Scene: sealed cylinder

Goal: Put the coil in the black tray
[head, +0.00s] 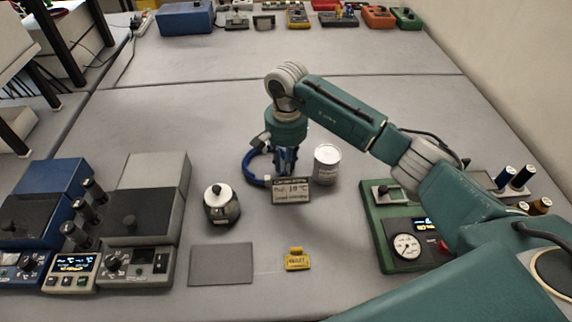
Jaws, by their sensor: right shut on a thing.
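A blue coil (250,166) shows as an open loop to the left of my right gripper (285,170). The right gripper points down and is shut, apparently on the right side of the coil. A small dark sign reading 18 °C (291,190) stands in front of the fingertips and partly hides them. I cannot tell whether the coil touches the table. I cannot clearly make out a black tray in this view. My left gripper is not in view.
A silver can (326,164) stands close right of the gripper, and a metal pot (221,204) front left. A grey mat (221,264) and yellow tag (297,259) lie nearer. Instruments (141,216) fill the left; a green gauge box (405,243) stands right.

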